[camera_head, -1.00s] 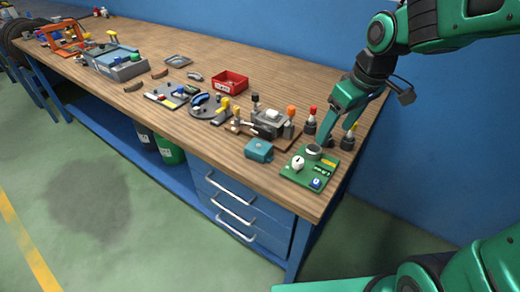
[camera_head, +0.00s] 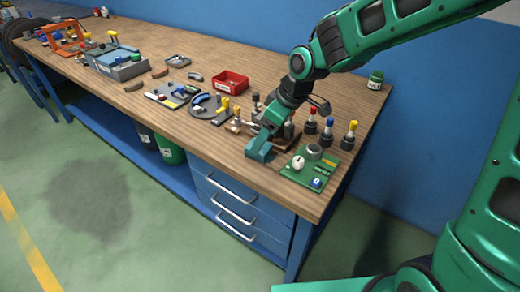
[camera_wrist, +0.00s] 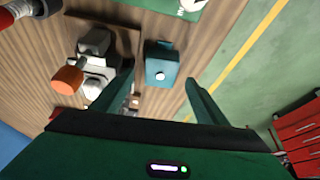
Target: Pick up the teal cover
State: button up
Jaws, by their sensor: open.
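The teal cover (camera_head: 256,154) is a small boxy block on the wooden bench near its front edge, left of the green board. In the wrist view the teal cover (camera_wrist: 162,66) lies ahead of my fingertips, with a round light spot on its near face. My gripper (camera_head: 266,138) is just above and behind the cover in the head view and partly hides it. In the wrist view my gripper (camera_wrist: 158,72) has its two green fingers spread wide, one to each side of the cover's line, with nothing held between them.
A grey fixture with an orange knob (camera_wrist: 67,80) stands close beside the left finger. The green board (camera_head: 309,167) lies right of the cover. Upright tools with coloured tops (camera_head: 328,134) stand behind it. A red bin (camera_head: 230,82) is further left.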

jog(key=shift+x, duration=1.85)
jog(key=shift+a, duration=0.15)
jog(key=shift+c, duration=0.7)
jog(key=c, duration=1)
jog(key=shift+r, duration=0.15)
